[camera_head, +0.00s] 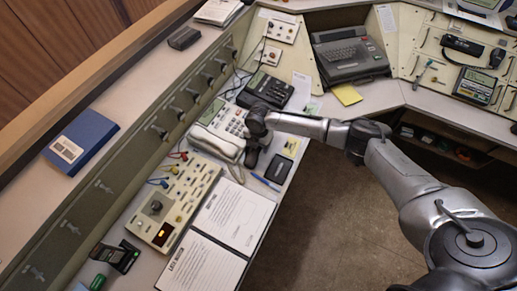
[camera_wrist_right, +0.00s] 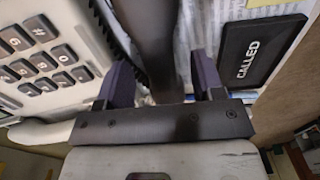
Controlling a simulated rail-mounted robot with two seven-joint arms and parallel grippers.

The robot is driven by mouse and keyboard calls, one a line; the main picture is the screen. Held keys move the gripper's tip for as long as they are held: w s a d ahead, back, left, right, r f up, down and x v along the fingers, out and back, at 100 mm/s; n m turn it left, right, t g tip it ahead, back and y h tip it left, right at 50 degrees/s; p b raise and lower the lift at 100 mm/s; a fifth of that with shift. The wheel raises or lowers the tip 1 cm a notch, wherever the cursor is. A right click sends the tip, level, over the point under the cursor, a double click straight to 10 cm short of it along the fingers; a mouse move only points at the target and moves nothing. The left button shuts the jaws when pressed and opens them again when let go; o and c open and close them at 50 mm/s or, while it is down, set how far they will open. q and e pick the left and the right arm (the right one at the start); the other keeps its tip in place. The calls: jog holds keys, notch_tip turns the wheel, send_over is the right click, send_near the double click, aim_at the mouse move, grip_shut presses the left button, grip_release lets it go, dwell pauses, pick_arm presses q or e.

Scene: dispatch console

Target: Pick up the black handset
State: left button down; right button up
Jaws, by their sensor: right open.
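A long dark bar, which looks like the black handset (camera_wrist_right: 157,35), runs up and down the right wrist view. My right gripper (camera_wrist_right: 160,65) is open, with one finger on each side of the bar. I see gaps between the bar and the fingers, and cannot tell whether anything touches. In the head view my right gripper (camera_head: 252,154) is low over the desk, beside the white desk phone (camera_head: 232,121). There the black handset cannot be told apart from the dark gripper. My left gripper is not in view.
A dark "CALLED" pad (camera_wrist_right: 262,48) lies right of the fingers. A keypad (camera_wrist_right: 40,55) and dark coiled cord are to the left. A black desk phone (camera_head: 266,90), a switch panel (camera_head: 174,202) and open papers (camera_head: 232,216) crowd the desk. Open floor (camera_head: 335,210) lies right.

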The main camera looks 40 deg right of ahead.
jog(key=shift+f, duration=1.05)
jog(key=shift+c, duration=0.2)
jog(key=c, duration=1)
